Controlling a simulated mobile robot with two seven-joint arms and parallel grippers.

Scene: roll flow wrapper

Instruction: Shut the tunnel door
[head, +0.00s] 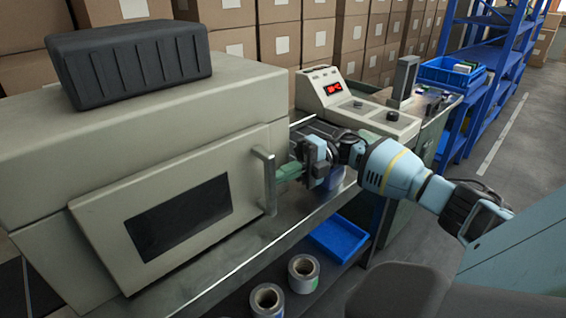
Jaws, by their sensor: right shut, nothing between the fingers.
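The tunnel door (110,228) is a beige panel with a dark window (180,217) on the front of the big beige tunnel housing (235,95). It lies close to the housing front; I cannot tell whether a small gap is left. Its upright bar handle (268,182) is at the door's right edge. My right gripper (287,174) is shut with nothing in it. Its greenish fingertips point left at the handle, just to its right; I cannot tell whether they touch it. My left gripper is not in view.
A black ribbed case (135,62) sits on the housing. A control box with a red display (345,100) stands behind my right arm. A metal ledge (235,262) runs below the door. Below are two rolls (303,272) and a blue tray (338,240). Floor at right is open.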

